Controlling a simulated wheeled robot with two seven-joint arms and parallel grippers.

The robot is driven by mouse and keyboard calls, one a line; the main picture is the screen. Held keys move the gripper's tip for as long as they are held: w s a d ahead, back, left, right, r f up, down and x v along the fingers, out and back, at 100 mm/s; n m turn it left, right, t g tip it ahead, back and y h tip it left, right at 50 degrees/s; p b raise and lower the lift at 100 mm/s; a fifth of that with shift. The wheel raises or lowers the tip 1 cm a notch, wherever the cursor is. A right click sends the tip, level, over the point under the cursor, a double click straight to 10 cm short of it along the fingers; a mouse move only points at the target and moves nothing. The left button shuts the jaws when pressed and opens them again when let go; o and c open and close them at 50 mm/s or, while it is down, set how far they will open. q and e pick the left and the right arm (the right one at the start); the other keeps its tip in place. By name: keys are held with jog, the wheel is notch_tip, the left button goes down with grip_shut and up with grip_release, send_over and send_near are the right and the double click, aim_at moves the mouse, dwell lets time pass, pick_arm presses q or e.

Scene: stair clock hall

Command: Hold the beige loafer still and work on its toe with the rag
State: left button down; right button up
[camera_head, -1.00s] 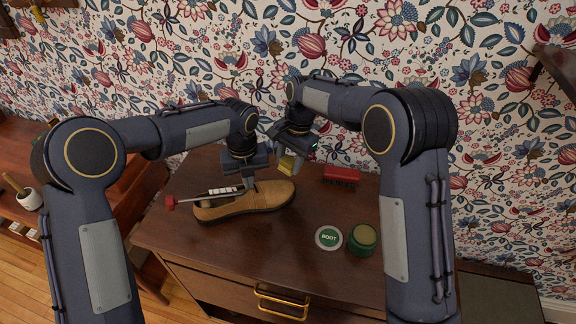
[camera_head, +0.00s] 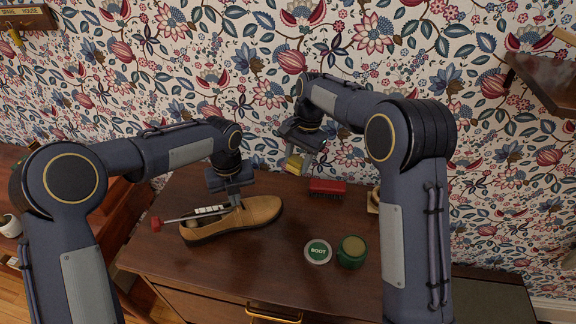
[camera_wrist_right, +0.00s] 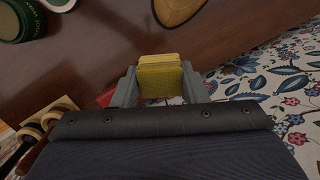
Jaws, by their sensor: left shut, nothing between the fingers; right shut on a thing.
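The beige loafer (camera_head: 250,216) lies on the dark wooden cabinet top, toe to the right. Its toe also shows at the top of the right wrist view (camera_wrist_right: 178,8). A rod with a red knob (camera_head: 157,223) and pale bars sits at the shoe's opening. My left gripper (camera_head: 237,203) is shut and empty, its fingertips down at the shoe's upper by the opening; whether they press on it I cannot tell. My right gripper (camera_head: 296,166) is shut on the folded yellow rag (camera_wrist_right: 160,78), held above and behind the toe, apart from it.
A red brush (camera_head: 327,188) lies at the back of the cabinet top (camera_head: 300,215). A round lid marked BOOT (camera_head: 318,252) and an open green jar (camera_head: 351,254) stand right of the shoe. A pale wooden item (camera_head: 373,199) is partly hidden by my right arm. The flowered wall is close behind.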

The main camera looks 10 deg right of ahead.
jog(key=shift+d, duration=0.15)
dwell(0.3)
jog(key=a+f, duration=0.1)
jog(key=a, duration=0.1)
jog(key=s+a+f, duration=0.1)
jog(key=a, duration=0.2)
jog(key=s+a, duration=0.1)
jog(key=a, duration=0.2)
jog(key=shift+a+f, duration=0.1)
jog(key=shift+f, duration=0.3)
jog(key=shift+s+a+f, duration=0.1)
jog(key=shift+a+f, duration=0.1)
jog(key=shift+f, duration=0.85)
jog(key=shift+s+a+f, duration=0.1)
jog(key=shift+a+f, duration=0.05)
jog(key=shift+f, duration=0.85)
jog(key=shift+a+f, duration=0.1)
jog(key=shift+f, duration=0.25)
